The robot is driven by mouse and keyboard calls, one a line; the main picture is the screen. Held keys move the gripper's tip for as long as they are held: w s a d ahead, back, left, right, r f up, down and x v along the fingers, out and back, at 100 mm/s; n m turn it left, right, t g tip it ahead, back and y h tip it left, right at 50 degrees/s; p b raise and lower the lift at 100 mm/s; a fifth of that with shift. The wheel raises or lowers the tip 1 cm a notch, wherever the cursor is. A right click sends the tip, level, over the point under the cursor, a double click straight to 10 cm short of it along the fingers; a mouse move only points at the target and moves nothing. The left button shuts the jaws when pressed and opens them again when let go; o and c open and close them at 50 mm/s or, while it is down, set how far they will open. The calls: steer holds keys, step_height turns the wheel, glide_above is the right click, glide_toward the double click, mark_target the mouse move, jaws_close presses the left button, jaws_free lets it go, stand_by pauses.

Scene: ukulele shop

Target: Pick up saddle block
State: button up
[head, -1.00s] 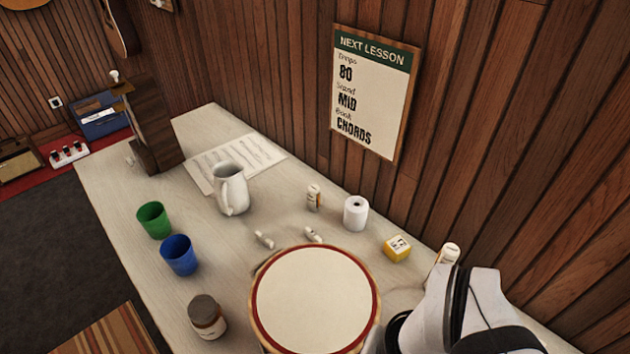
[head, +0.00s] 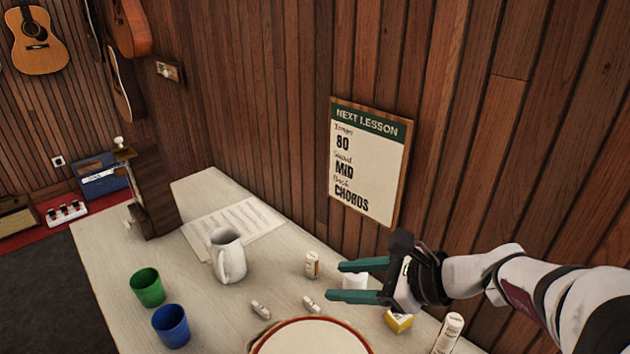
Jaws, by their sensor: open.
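I cannot tell for sure which thing is the saddle block. Two small whitish pieces lie on the table behind the drum, a left piece (head: 260,309) and a right piece (head: 311,304). A yellow block (head: 398,321) with a pale label lies to the right, partly below my gripper in the picture. My gripper (head: 342,281) is open, with its two green fingers pointing left. A white roll (head: 356,282) shows between the fingers in the picture, partly hidden by them. I cannot tell whether the fingers are around it or above it.
A small white bottle (head: 312,264) stands just left of the fingers. A white pitcher (head: 228,257), green cup (head: 147,289) and blue cup (head: 171,326) stand further left. A round drum (head: 312,339) is in front. Another bottle (head: 449,333) stands near the wooden wall.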

steer(key=w+d+f+m+t, duration=0.2)
steer(key=w+d+m+t, duration=0.1)
steer(key=w+d+m, duration=0.3)
glide_toward(312, 304)
steer(key=shift+n+h, duration=0.3)
steer(key=x, duration=0.8)
steer(key=shift+w+a, duration=0.15)
steer(key=shift+a, duration=0.2)
jaws_close()
